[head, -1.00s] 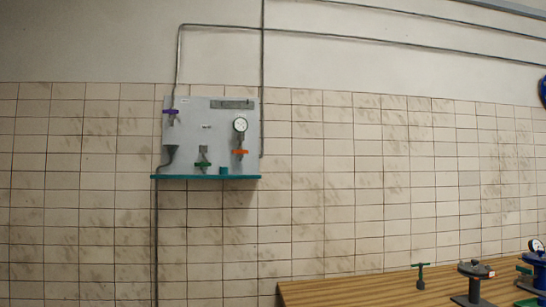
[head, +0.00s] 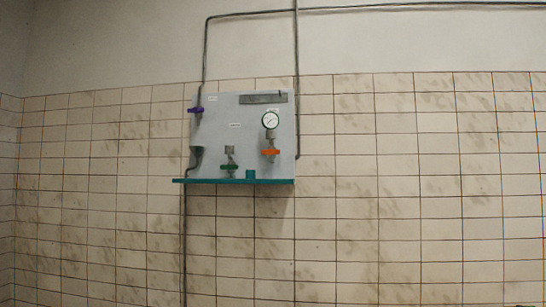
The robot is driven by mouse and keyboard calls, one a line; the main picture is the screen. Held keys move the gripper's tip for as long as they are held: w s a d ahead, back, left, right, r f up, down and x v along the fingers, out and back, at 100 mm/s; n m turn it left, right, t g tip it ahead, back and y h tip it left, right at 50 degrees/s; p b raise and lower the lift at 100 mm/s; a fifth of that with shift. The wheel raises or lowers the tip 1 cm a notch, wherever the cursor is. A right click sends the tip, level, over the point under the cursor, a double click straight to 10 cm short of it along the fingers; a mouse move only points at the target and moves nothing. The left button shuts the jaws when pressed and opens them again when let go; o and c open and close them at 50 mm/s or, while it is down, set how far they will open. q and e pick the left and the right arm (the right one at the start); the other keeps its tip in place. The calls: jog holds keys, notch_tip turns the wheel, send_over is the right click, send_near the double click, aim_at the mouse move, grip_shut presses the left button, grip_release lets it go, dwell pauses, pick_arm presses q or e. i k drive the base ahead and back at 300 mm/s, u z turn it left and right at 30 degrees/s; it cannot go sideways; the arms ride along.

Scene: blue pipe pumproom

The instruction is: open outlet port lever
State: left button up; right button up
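A pale grey panel (head: 220,125) hangs on the tiled wall, left of the picture's middle. It carries a purple lever (head: 196,110) at its upper left, a green lever (head: 229,167) at the lower middle and an orange lever (head: 270,152) under a round white gauge (head: 270,120). The small labels are too small to read, so I cannot tell which lever is the outlet port's. Neither of my grippers is in view.
A teal shelf (head: 215,181) sticks out under the panel, with a small teal cup (head: 250,175) on it. A grey funnel (head: 196,153) sits at the panel's left edge. Thin pipes (head: 205,60) run along the wall. The tiled wall on both sides is bare.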

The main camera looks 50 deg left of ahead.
aim_at(271, 152)
jog(key=u, duration=0.55)
jog(key=i, duration=0.65)
jog(key=u, duration=0.75)
